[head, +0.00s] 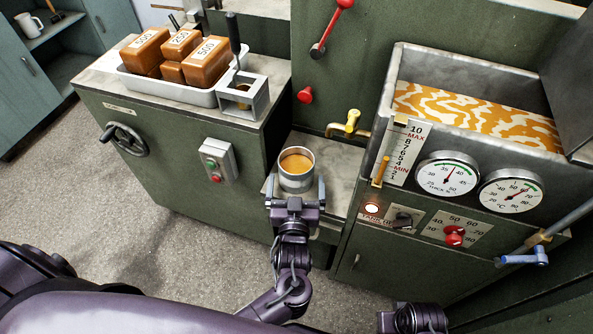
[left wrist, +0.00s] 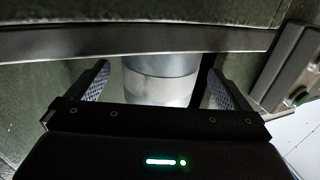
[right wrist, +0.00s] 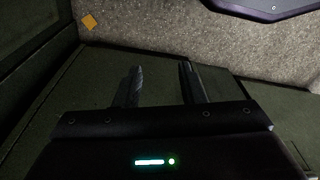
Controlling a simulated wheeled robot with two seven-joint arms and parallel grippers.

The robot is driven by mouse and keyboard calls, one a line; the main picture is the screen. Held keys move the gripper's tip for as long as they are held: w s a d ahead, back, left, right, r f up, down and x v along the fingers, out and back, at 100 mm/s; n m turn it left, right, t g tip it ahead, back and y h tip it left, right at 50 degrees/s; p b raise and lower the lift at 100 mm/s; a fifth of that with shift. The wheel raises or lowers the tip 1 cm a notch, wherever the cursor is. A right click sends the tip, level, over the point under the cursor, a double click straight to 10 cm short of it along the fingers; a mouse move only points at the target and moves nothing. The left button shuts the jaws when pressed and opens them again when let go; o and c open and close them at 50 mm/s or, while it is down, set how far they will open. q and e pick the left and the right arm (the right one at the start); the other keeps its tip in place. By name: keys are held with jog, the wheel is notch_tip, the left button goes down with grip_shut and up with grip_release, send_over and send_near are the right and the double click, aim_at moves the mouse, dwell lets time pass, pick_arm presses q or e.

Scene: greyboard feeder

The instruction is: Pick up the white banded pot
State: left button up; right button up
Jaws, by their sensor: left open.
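The white banded pot (head: 297,182) stands upright on a grey ledge below the brass tap, with orange-brown liquid inside. In the left wrist view the pot (left wrist: 160,88) shows a grey upper wall and a pale band below. My left gripper (head: 295,187) is open, with one finger on each side of the pot and a visible gap to each. My right gripper (right wrist: 162,85) is partly open and empty, low over the machine's front; in the head view only its wrist part shows at the bottom edge.
The brass tap (head: 350,125) with a yellow handle is just behind the pot's right side. The left cabinet carries a white tray (head: 190,94) of orange blocks and a metal stand (head: 243,97). The gauge panel (head: 447,173) rises at right. Floor is free at left.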

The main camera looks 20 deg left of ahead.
aim_at(297, 159)
pick_arm(q)
jog(key=x, duration=0.5)
jog(key=shift+r, duration=0.1)
jog(key=c, duration=1.4)
